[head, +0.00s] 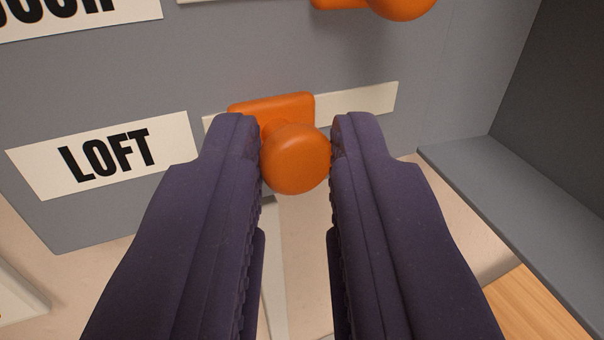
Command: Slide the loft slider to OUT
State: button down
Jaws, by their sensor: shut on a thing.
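The orange loft slider (296,160) has a round knob in front of a flat orange plate. It sits on a pale horizontal track (357,99) on a grey panel, with track showing on both sides of it. A white label reading LOFT (108,155) is left of the track. My gripper (296,150) has purple fingers, one on each side of the knob, and is shut on it. The fingers hide part of the plate and the left stretch of track. No OUT marking shows in view.
Another orange knob (402,4) is above, cut off by the top edge. A second white label (75,14), partly cut off, is at the upper left. A grey ledge (520,210) and dark wall stand at the right, with a wooden surface (545,305) below.

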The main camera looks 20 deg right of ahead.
jog(key=c, duration=1)
grip_release()
jog(key=shift+a, duration=0.2)
jog(key=shift+c, duration=0.2)
jog(key=p+v, duration=0.1)
jog(key=v, duration=0.7)
jog(key=shift+p, duration=0.3)
jog(key=shift+f, duration=0.1)
